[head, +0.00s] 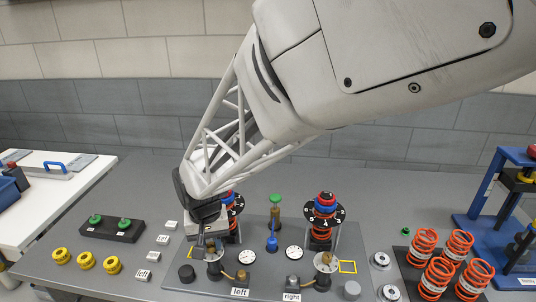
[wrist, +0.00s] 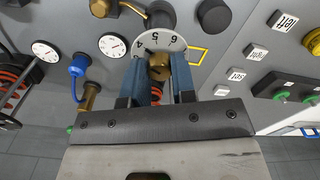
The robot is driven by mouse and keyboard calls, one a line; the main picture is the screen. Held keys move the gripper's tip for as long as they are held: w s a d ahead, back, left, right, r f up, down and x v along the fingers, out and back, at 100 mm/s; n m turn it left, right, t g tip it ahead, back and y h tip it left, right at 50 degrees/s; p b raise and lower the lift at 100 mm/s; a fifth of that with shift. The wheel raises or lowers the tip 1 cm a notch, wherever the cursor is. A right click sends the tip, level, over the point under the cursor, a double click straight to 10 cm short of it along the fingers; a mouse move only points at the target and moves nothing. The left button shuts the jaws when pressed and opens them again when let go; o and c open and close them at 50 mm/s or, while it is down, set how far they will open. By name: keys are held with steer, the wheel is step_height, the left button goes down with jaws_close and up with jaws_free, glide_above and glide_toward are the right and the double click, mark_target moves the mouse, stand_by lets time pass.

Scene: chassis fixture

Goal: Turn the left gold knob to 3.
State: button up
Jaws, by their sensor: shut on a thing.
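The left gold knob (wrist: 158,66) sits in the middle of a pale dial (wrist: 150,42) in the wrist view. The numerals 4, 5 and 6 show along the dial's edge; the 3 does not show, and I cannot read the knob's pointer. My gripper (wrist: 160,78) is shut on the knob, with one blue-grey finger on each side. In the head view my gripper (head: 211,246) reaches down onto the left unit, above the "left" label (head: 240,292), and largely hides the knob. The right gold knob (head: 325,259) stands apart, beyond the "right" label (head: 292,297).
Close by are two gauges (head: 246,257) (head: 294,253), a blue fitting (head: 271,242), a black cylinder (head: 187,273) and a spring unit with a numbered black disc (head: 324,213). Yellow rings (head: 85,260) lie left and orange springs (head: 440,272) stand right.

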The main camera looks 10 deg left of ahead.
mark_target(211, 244)
steer(key=n, duration=0.3)
steer(key=shift+n, duration=0.3)
steer(key=n, duration=0.4)
stand_by(0.4)
steer(key=o, duration=0.9)
steer(key=shift+r, duration=0.1)
steer(key=shift+r, duration=3.85)
